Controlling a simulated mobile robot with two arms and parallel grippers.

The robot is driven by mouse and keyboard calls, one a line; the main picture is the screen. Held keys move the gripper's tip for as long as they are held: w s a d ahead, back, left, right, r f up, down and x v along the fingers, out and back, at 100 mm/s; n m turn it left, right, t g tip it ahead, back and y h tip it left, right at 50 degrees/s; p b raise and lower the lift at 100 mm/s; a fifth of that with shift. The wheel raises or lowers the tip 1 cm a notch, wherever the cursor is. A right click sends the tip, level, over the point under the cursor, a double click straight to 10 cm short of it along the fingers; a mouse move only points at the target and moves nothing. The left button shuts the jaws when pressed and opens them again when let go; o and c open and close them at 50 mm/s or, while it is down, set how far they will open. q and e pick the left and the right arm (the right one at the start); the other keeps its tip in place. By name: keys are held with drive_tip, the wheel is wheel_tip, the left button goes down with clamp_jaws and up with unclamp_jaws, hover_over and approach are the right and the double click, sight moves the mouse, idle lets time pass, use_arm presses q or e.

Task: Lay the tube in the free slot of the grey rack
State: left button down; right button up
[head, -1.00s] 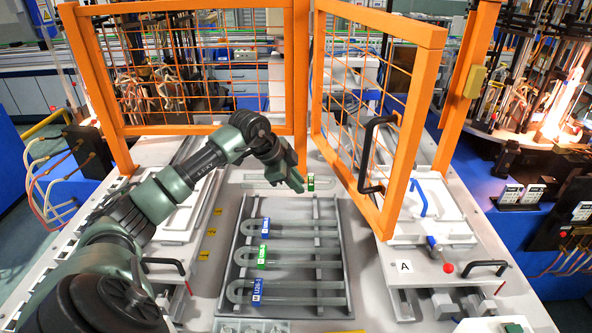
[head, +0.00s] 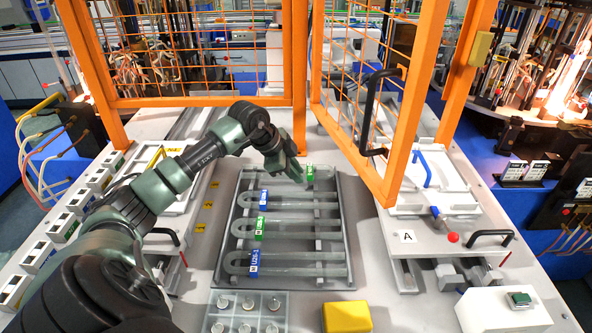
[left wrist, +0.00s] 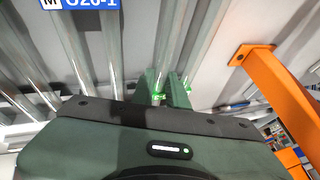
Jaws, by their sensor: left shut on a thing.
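My left gripper (head: 297,173) is shut on a clear tube with a green label (head: 310,175), at the back end of the grey rack (head: 222,262). The tube's green marking also shows between the fingers in the left wrist view (left wrist: 159,97). Much of the tube is hidden by the gripper. I cannot tell whether it touches the rack. Three U-shaped tubes lie in the rack: one with a blue label (head: 263,199), one with a green label (head: 260,229) and the front one with a blue label (head: 254,263). The free slot is at the rack's back, under the held tube. My right gripper is out of view.
An orange mesh guard (head: 300,75) stands behind the rack, with its door (head: 400,130) open at the right. A grey holder with round pieces (head: 245,310) and a yellow block (head: 347,316) are in front. A white fixture (head: 445,188) stands at the right.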

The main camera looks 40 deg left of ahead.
use_arm(q)
drive_tip(key=shift+f, duration=0.5)
drive_tip(key=shift+f, duration=0.25)
idle(0.4)
drive_tip(key=c, duration=1.3)
unclamp_jaws()
